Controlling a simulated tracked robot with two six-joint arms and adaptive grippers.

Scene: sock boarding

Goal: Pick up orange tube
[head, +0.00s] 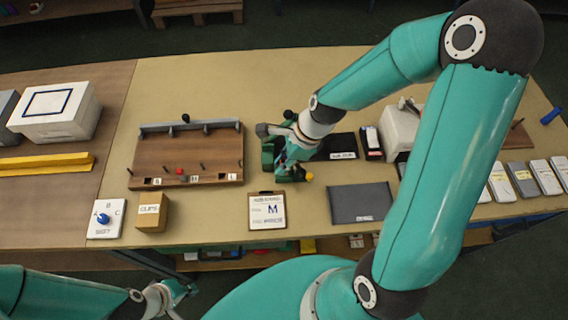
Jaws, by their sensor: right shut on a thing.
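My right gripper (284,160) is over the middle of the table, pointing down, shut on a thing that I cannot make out. A small yellow-orange round end (309,176) shows at its lower right, beside dark green parts; I cannot tell if it belongs to the orange tube or to a fixture. No full orange tube is clearly visible; the gripper and wrist hide part of this spot. My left gripper (168,298) is low at the left, in front of the table edge, and too small and cropped to read.
A brown board with pegs (190,150) lies left of my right gripper. A clips box (153,212), a dial plate (106,218) and a clipboard (267,210) are along the front. A dark grey mat (360,203) lies at right. A white box (56,110) stands far left.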

